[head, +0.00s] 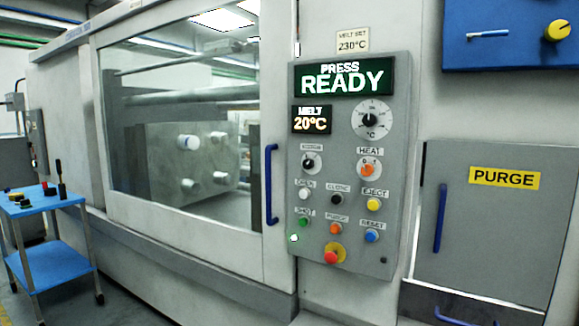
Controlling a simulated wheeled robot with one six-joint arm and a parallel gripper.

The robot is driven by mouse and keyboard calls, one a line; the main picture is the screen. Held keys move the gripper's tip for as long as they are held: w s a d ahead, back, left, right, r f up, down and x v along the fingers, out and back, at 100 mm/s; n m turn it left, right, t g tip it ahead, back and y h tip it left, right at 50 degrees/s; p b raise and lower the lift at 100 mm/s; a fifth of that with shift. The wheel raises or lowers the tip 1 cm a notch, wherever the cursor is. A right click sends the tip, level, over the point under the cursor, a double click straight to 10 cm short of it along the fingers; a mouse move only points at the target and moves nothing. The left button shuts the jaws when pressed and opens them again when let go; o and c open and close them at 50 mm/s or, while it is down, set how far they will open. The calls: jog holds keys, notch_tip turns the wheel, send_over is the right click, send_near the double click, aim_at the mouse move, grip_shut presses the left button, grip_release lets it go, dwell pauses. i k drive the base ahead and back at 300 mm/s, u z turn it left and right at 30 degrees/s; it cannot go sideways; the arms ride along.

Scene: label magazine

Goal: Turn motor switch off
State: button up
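The grey control panel (348,250) stands upright on the machine front, right of the glass door. A small black rotary knob (309,163) sits at its left under a label too small to read clearly; it may be the motor switch. I cannot tell its setting. An orange HEAT switch (370,169) is to its right. The green display (343,76) reads "PRESS READY" and the melt display (311,119) reads 20°C. My gripper is not in view.
Near the knob are several push buttons, including OPEN (305,193), CLOSE (337,199) and a red emergency-stop button (331,257). A blue door handle (271,184) sticks out just left of the panel. A blue cart (55,265) stands at the left. A PURGE cover (490,235) is at the right.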

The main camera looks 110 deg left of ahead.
aim_at(309, 164)
jog(key=u, duration=4.8)
jog(key=i, duration=1.2)
jog(key=z, duration=1.75)
